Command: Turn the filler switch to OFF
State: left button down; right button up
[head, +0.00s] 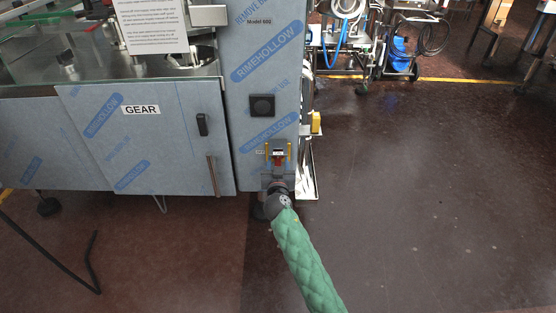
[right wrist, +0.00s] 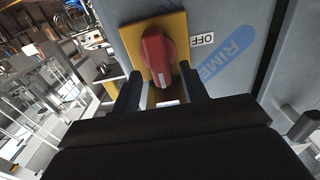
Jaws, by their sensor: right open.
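The filler switch is a red knob (right wrist: 157,55) on a yellow plate (right wrist: 178,24), with a white OFF label (right wrist: 202,39) to its right in the right wrist view. A white mark on the knob points down in that view, toward a partly hidden white label (right wrist: 167,103), not toward OFF. In the head view the switch (head: 278,158) sits low on the filler's blue film-wrapped column. My right gripper (right wrist: 161,85) is open, its dark fingers on either side of the knob's lower end; contact cannot be told. It also shows in the head view (head: 278,182), just below the switch.
The filler's column (head: 262,60) has a black square fitting (head: 262,106) above the switch. A film-wrapped GEAR door (head: 145,140) with a handle is to the left. A yellow part (head: 316,122) stands close on the right. The floor (head: 430,190) to the right is open.

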pick_arm(q)
jog(key=shift+r, duration=0.3)
pick_arm(e)
jog(key=shift+w, duration=0.8)
grip_shut()
